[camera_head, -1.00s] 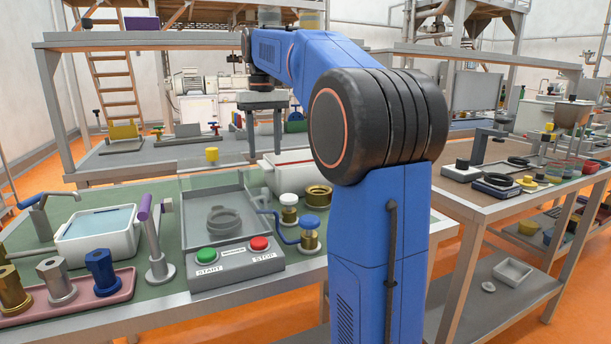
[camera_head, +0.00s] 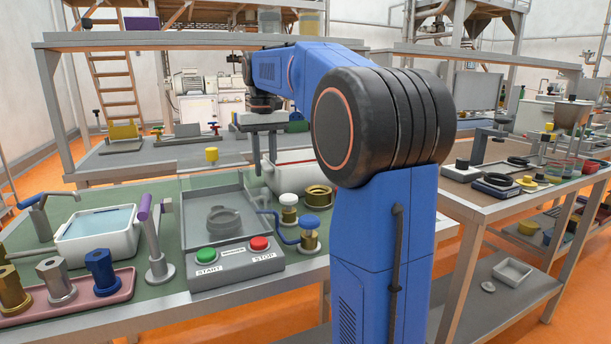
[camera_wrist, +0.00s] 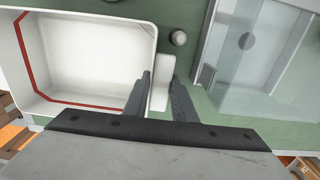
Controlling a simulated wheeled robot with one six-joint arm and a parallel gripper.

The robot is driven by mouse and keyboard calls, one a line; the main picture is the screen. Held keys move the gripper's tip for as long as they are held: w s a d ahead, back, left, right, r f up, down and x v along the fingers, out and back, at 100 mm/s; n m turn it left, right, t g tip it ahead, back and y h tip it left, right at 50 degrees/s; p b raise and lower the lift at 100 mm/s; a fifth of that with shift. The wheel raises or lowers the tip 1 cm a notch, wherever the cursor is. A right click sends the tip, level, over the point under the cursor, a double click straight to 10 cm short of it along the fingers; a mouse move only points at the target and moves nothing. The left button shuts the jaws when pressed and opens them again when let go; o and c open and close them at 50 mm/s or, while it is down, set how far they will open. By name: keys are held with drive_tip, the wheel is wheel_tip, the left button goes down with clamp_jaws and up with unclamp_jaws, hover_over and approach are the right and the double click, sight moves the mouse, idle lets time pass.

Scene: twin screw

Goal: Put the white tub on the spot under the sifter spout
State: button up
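The white tub (camera_head: 308,157) with a red rim line stands on the bench behind the clear sifter box, partly hidden by my arm. In the wrist view the empty white tub (camera_wrist: 85,50) fills the left side, with a red line inside its rim. A pale tab (camera_wrist: 160,82) sticks out from its right side. My gripper (camera_head: 264,158) reaches down beside the tub. In the wrist view the fingers of my gripper (camera_wrist: 160,88) lie on both sides of the tab, with no clear gap. The sifter spout and the spot under it cannot be made out.
A clear box (camera_wrist: 255,50) stands close to the right of my fingers. The START/STOP panel (camera_head: 235,263) and brass fittings (camera_head: 310,236) are in front. A shelf (camera_head: 190,40) hangs above.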

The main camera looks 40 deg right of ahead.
clamp_jaws()
wheel_tip(320, 180, up, 10)
drive_tip(key=shift+f, duration=0.15)
drive_tip(key=shift+r, duration=0.2)
drive_tip(key=shift+s+f, duration=0.2)
drive_tip(key=shift+f, duration=4.8)
drive_tip(key=o, duration=1.1)
unclamp_jaws()
drive_tip(key=shift+c, duration=0.2)
